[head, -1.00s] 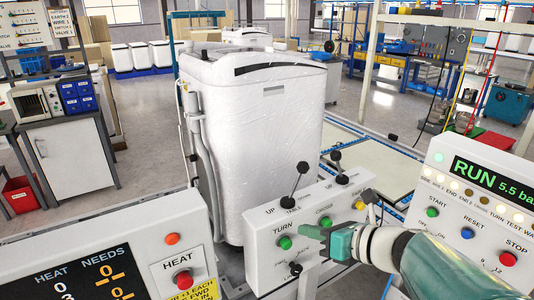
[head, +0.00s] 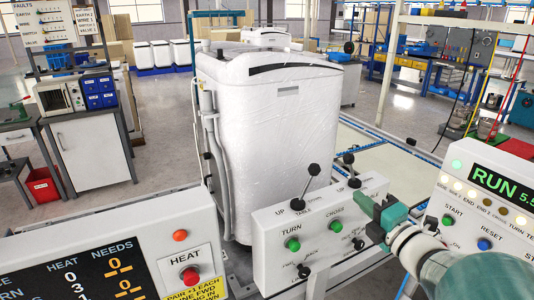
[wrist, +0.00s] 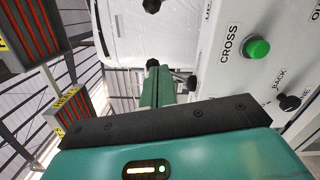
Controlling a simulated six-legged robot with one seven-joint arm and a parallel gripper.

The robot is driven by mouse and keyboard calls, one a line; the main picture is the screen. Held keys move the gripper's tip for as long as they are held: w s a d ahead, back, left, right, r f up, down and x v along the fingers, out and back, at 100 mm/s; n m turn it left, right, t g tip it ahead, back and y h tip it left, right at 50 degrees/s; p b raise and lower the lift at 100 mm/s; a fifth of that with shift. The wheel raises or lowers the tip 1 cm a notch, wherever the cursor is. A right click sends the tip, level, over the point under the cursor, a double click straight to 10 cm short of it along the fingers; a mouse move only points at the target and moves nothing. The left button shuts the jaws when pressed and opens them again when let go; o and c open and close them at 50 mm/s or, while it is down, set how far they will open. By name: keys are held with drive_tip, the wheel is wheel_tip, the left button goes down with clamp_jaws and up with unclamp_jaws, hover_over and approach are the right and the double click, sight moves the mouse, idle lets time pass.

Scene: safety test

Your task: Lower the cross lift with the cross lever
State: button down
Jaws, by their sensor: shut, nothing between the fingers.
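The cross lever (head: 349,159) is a black-knobbed stick, upper right on the white control box (head: 262,240), tilted slightly left. The table lever (head: 314,170) stands to its left. The green CROSS button (head: 335,226) sits below; it also shows in the wrist view (wrist: 257,48). My gripper (head: 361,199) is shut and empty, its teal fingers just below the cross lever's base. I cannot tell whether they touch. In the wrist view the fingers (wrist: 156,72) point away, with a black knob (wrist: 192,83) beside them; which lever it belongs to is unclear. The cross lift cannot be clearly made out.
A tall white wrapped appliance (head: 265,130) stands behind the box. A HEAT panel (head: 110,255) is at front left, and a RUN panel (head: 480,205) at right near my arm. Pale conveyor tops (head: 375,150) lie behind.

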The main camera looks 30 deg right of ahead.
drive_tip(key=shift+w, duration=0.15)
drive_tip(key=w, duration=0.9)
drive_tip(key=shift+w+d, duration=0.3)
drive_tip(key=shift+w, duration=0.1)
drive_tip(key=d, duration=0.2)
drive_tip(key=shift+w+d+r, duration=0.3)
drive_tip(key=shift+d, duration=0.05)
drive_tip(key=shift+w+d+r, duration=0.15)
drive_tip(key=shift+d+r, duration=0.05)
drive_tip(key=shift+d, duration=0.4)
